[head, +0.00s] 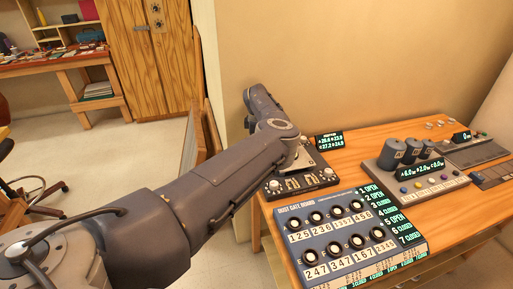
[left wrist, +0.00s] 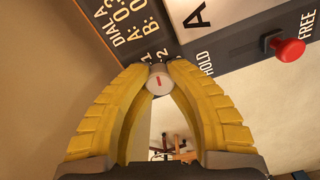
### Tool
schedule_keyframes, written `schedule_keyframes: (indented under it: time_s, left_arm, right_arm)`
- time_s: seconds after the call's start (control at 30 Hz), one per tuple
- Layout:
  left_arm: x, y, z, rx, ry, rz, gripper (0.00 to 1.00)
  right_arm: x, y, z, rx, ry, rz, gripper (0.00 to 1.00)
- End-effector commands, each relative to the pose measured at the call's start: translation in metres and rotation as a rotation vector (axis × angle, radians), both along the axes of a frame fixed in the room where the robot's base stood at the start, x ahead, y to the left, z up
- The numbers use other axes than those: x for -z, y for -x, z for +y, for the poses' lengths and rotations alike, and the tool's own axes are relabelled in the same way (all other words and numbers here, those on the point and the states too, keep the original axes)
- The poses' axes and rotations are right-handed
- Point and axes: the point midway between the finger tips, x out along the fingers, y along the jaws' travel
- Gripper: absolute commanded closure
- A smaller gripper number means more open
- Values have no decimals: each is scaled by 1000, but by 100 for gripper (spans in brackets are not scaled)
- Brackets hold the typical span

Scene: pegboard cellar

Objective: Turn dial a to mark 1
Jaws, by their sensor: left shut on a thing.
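In the left wrist view the yellow fingers of my left gripper (left wrist: 160,70) are shut on a small round grey-white dial (left wrist: 159,83) with a short red line on its face. Figures 1 and 2 are printed on the dark panel (left wrist: 165,42) just beyond it, partly covered by the fingertips. The panel also carries the words DIAL A and a large letter A. I cannot tell exactly which mark the red line meets. In the head view my left arm reaches over a dark board with silver knobs (head: 309,181); the fingertips are hidden there. My right gripper is not in view.
A red knob (left wrist: 290,49) stands between the words HOLD and FREE. The dust gate board (head: 343,226) with black knobs lies in front on the wooden table. A small green-lit display (head: 329,141) stands behind. A grey unit with dark cylinders (head: 424,184) is to the right.

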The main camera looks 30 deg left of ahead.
Motion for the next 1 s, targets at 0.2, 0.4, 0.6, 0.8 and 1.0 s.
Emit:
schedule_keyframes:
  time_s: [0.2,0.4,0.6,0.8,1.0]
  left_arm:
    - [-1,0,0,-178,0,-1,100]
    - [-1,0,0,-302,2,-1,100]
    - [-1,0,0,-380,1,-1,100]
    - [-1,0,0,-418,0,-2,100]
    - [-1,0,0,-427,0,-2,100]
  right_arm:
    - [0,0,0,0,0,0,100]
    - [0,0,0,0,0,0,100]
    - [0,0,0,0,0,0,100]
    - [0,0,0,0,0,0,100]
    - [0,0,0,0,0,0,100]
